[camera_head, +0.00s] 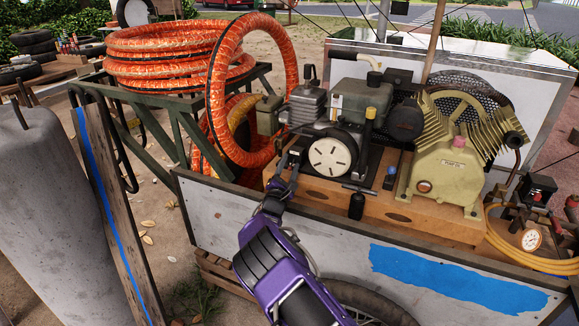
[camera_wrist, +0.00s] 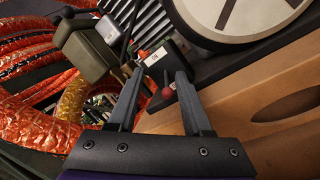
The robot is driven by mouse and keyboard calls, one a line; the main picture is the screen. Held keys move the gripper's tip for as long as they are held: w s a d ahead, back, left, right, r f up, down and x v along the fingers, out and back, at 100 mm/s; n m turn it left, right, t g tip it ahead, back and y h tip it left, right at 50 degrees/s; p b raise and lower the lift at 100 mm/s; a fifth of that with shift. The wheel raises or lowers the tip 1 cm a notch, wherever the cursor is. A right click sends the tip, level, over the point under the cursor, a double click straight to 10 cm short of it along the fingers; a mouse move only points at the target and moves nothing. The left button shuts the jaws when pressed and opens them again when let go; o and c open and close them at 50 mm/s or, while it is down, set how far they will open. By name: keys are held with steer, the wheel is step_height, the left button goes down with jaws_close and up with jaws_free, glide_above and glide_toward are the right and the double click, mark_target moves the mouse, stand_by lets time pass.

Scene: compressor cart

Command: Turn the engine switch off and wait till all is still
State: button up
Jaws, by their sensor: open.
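The engine (camera_head: 352,105) sits on the cart with a round white disc (camera_head: 330,157) on its front; the disc also shows in the wrist view (camera_wrist: 240,14). In the wrist view a small black switch box (camera_wrist: 157,55) carries a white label that seems to read "ON". A small red-tipped lever (camera_wrist: 167,93) shows by it. My gripper (camera_wrist: 160,72) is open and empty, one finger on each side of the box and lever in the picture. Whether it touches them I cannot tell. In the head view my gripper (camera_head: 284,172) is left of the disc and the switch is hidden.
A yellow-green compressor (camera_head: 447,165) stands right of the engine on a wooden base (camera_head: 440,217). Orange hose (camera_head: 216,100) coils hang close to the left of my gripper. The cart's white side panel (camera_head: 340,246) lies below. A gauge (camera_head: 531,240) and yellow hose are at the right.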

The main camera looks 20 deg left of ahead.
steer(key=p+v, duration=0.2)
steer(key=v, duration=1.5)
steer(key=shift+s+p, duration=0.2)
steer(key=shift+p, duration=0.15)
steer(key=shift+d, duration=0.1)
